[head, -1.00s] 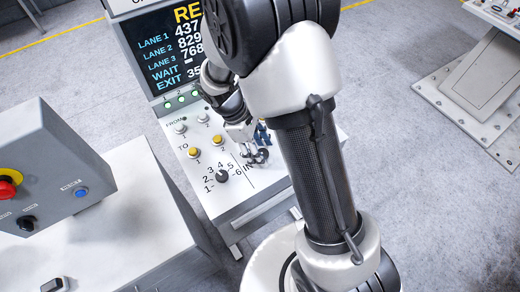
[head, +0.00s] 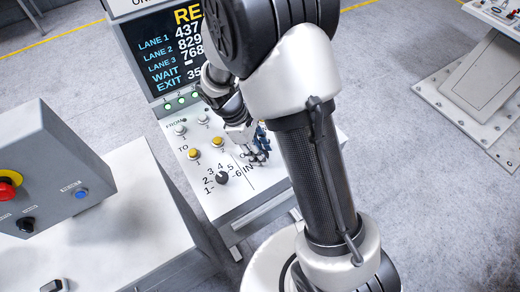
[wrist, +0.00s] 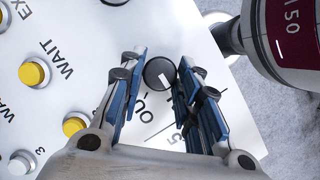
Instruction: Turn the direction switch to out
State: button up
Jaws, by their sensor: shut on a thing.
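The direction switch is a round black knob (wrist: 158,72) with a white pointer mark. In the wrist view it sits between the fingertips of my gripper (wrist: 161,62), which are shut on it. Its mark slants down and to the right in that view. In the head view my gripper (head: 260,151) is down at the right part of the sloping panel, above the IN label (head: 247,168). The knob itself is hidden there by the fingers.
The panel (head: 217,212) also carries a numbered black selector knob (head: 222,178) left of my gripper, and yellow buttons (head: 194,153). A lane display (head: 165,55) stands behind. A grey box with a red stop button (head: 8,184) stands at left.

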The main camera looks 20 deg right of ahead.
jog(key=shift+m, duration=0.3)
jog(key=m+g+p, duration=0.1)
jog(key=m, duration=0.1)
jog(key=m+y+p, duration=0.1)
jog(key=m, duration=0.2)
jog(key=shift+w+d+r+g+y, duration=0.1)
jog(key=shift+w+d+g+y, duration=0.1)
jog(key=shift+g+y, duration=0.15)
jog(key=m+y+p, duration=0.1)
jog(key=m, duration=0.2)
jog(key=m+y+p, duration=0.1)
jog(key=m, duration=0.2)
jog(key=shift+d+g, duration=0.15)
jog(key=shift+g, duration=0.1)
jog(key=shift+m, duration=0.3)
jog(key=o, duration=1.1)
jog(key=shift+c, duration=0.2)
